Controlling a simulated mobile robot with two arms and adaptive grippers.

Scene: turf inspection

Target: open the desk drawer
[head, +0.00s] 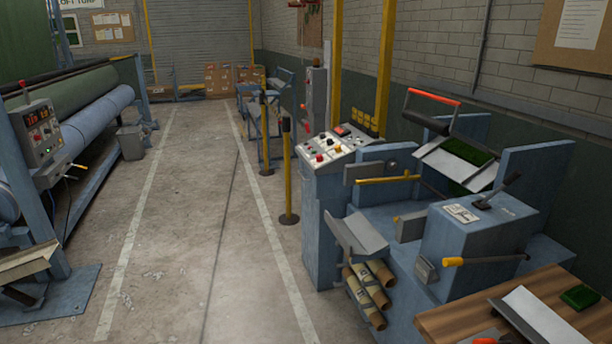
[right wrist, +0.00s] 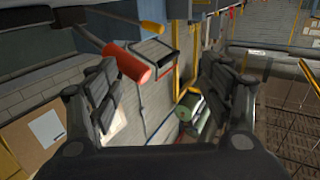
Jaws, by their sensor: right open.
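A wooden tabletop (head: 450,318), which may be the desk, shows at the bottom right of the head view, cut off by the frame edge. No drawer front or drawer handle is visible in either view. My right gripper (right wrist: 162,78) shows in the right wrist view with its two dark fingers wide apart and nothing between them. An orange-red cylinder (right wrist: 127,61) shows beyond the left finger; I cannot tell its distance. Neither gripper is in the head view, and my left gripper is not seen.
A blue machine (head: 465,240) with levers stands behind the tabletop. A control panel (head: 330,147) and a yellow post (head: 287,170) stand left of it. A roller machine (head: 85,115) lines the left side. The concrete aisle (head: 190,210) between is clear.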

